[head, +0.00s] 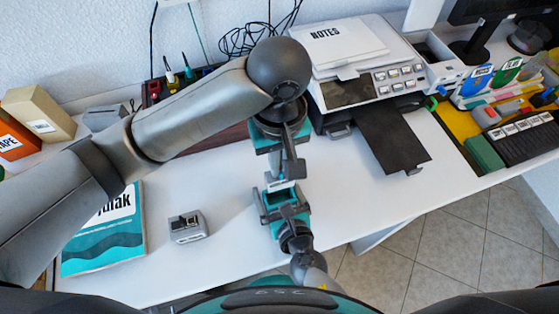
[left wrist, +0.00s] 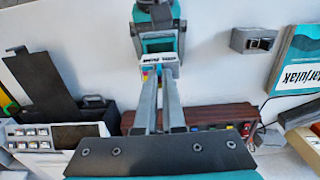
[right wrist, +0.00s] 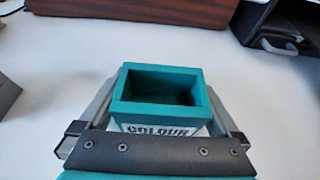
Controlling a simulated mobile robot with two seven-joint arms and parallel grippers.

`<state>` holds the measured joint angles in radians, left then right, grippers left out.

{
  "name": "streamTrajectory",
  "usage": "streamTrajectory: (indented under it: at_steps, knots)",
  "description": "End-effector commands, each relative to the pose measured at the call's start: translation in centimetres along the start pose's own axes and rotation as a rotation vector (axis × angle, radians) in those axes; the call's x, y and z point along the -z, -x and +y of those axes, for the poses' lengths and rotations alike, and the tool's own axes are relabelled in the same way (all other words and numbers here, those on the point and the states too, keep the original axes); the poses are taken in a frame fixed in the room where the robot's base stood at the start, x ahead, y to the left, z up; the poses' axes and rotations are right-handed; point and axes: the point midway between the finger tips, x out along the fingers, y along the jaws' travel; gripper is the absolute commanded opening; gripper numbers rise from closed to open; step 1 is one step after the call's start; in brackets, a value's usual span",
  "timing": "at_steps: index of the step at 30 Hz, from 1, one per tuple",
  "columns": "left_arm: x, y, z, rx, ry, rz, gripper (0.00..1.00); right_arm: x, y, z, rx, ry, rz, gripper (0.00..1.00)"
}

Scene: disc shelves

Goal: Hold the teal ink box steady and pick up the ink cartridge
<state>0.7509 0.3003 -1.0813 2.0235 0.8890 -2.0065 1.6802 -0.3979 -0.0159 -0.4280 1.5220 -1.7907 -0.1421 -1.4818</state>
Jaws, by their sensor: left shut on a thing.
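The teal ink box (right wrist: 158,112) is open at the top in the right wrist view, and a white "COLOUR" label shows on its near side. Its inside looks dark and empty. My right gripper (right wrist: 160,98) has one finger on each side of the box and is shut on it. My left gripper (left wrist: 159,78) comes from above and is shut on the ink cartridge (left wrist: 158,64), a small pale piece with a label and coloured marks. In the head view my left gripper (head: 284,174) is just beyond my right gripper (head: 283,205); the box is largely hidden there.
A grey sharpener-like device (head: 187,227) and a teal-and-white book (head: 105,240) lie to the left. A printer (head: 345,60) with its dark tray (head: 392,140) out stands at the back right. The white desk right of the grippers is clear.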

Motion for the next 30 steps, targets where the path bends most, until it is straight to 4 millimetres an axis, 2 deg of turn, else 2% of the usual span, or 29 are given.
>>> streamTrajectory:
  at_steps: [8,13,17,27,30]
  knots:
    - [0.0,0.0,0.0,0.0,0.0,0.0,0.0,0.0,0.1,0.0,0.0,0.0,0.0,1.0]
    - [0.0,0.0,0.0,0.0,0.0,0.0,0.0,0.1,1.4,0.0,0.0,-0.002,0.001,1.0]
    - [0.0,0.0,0.0,0.0,0.0,0.0,0.0,0.1,3.4,0.0,0.0,0.0,0.002,1.0]
    - [0.0,0.0,0.0,0.0,0.0,0.0,0.0,0.1,9.8,0.0,-0.003,0.002,0.003,1.0]
    - [0.0,0.0,0.0,0.0,0.0,0.0,0.0,0.1,11.0,0.0,-0.002,0.002,0.002,1.0]
